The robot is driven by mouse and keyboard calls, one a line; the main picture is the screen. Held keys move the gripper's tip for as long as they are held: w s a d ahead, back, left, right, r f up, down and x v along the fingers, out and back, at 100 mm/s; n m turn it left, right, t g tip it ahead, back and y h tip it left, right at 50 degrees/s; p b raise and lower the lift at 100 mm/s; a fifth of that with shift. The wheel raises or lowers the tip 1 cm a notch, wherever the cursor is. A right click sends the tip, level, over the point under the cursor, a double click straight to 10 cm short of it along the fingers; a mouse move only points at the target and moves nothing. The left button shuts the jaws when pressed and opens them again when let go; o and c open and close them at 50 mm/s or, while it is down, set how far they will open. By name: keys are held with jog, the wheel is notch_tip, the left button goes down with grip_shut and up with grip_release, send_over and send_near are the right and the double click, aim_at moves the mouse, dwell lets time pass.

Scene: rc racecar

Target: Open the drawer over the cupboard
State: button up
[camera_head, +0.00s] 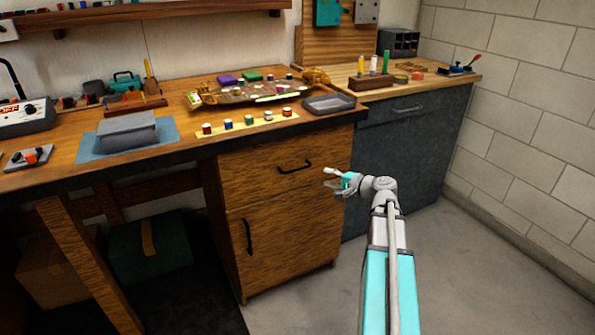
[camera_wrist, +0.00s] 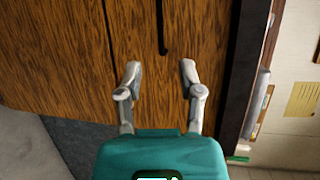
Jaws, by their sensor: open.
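The wooden drawer (camera_head: 250,175) is shut, under the worktop and directly above the cupboard door (camera_head: 290,235), which is also shut. The drawer has a dark bar handle (camera_head: 294,166). The cupboard has its own upright dark handle (camera_head: 248,237). My gripper (camera_head: 334,180) is in front of and to the right of the drawer handle, apart from it. In the wrist view, the picture is turned sideways; my gripper (camera_wrist: 159,71) is open and empty, its fingers facing the drawer front (camera_wrist: 205,35). The drawer handle (camera_wrist: 163,28) shows beyond the gap between the fingertips.
The worktop (camera_head: 190,150) overhangs above the drawer and carries paint pots (camera_head: 248,120) and a grey tray (camera_head: 328,103). A grey cabinet (camera_head: 405,150) stands to the right. The concrete floor (camera_head: 470,270) in front is clear. Boxes (camera_head: 150,245) sit under the bench at left.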

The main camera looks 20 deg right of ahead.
aim_at(298, 169)
jog(key=b+x, duration=0.2)
jog(key=x, duration=1.1)
jog(key=shift+w+a+f, duration=0.1)
jog(key=shift+w+f, duration=0.1)
jog(key=shift+w, duration=0.05)
grip_shut()
